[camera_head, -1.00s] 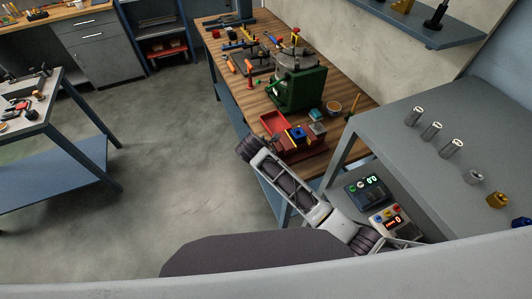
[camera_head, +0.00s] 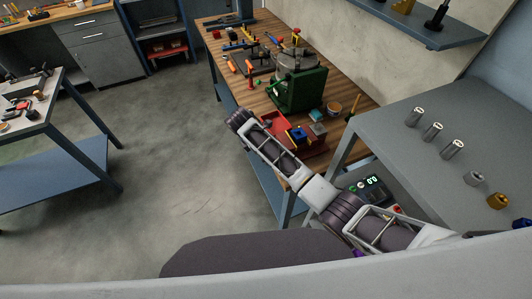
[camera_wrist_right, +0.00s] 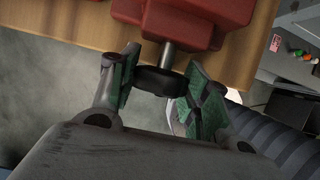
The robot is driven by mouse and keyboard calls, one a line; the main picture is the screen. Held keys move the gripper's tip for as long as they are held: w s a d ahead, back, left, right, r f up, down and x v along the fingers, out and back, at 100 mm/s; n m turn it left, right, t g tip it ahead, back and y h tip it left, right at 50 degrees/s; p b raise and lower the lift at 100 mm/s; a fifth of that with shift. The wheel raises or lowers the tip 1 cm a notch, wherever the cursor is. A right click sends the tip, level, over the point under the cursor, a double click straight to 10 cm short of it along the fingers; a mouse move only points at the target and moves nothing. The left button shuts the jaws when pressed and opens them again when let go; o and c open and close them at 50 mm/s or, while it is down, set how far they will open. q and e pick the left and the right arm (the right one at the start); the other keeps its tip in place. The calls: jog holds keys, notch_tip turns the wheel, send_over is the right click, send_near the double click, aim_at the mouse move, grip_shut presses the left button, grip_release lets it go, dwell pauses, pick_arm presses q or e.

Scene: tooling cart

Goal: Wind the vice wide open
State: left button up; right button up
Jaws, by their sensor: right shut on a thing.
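In the right wrist view the red vice (camera_wrist_right: 195,22) sits at the edge of the wooden bench. A short steel screw shaft (camera_wrist_right: 168,55) comes out of it and ends in a dark round hub (camera_wrist_right: 160,82). My right gripper (camera_wrist_right: 162,90), with green finger pads, is shut on this hub, one finger on each side. How far apart the vice jaws are is not visible in this view. In the head view my right arm reaches over the bench edge beside red parts, and its gripper is hidden there. My left gripper is not in view.
A grey table (camera_head: 400,130) with several metal cylinders stands close on the right. The floor (camera_head: 165,160) left of the bench is clear.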

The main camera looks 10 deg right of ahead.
jog(key=shift+w+g, duration=0.1)
jog(key=shift+g, duration=0.5)
jog(key=o, duration=1)
jog(key=shift+t+y, duration=0.3)
jog(key=shift+t, duration=1.1)
jog(key=shift+s+d+f+t, duration=0.1)
jog(key=shift+s+t, duration=0.1)
jog(key=shift+t, duration=0.2)
jog(key=shift+m+t+y, duration=0.4)
jog(key=shift+m+t, duration=0.1)
jog(key=shift+t, duration=0.8)
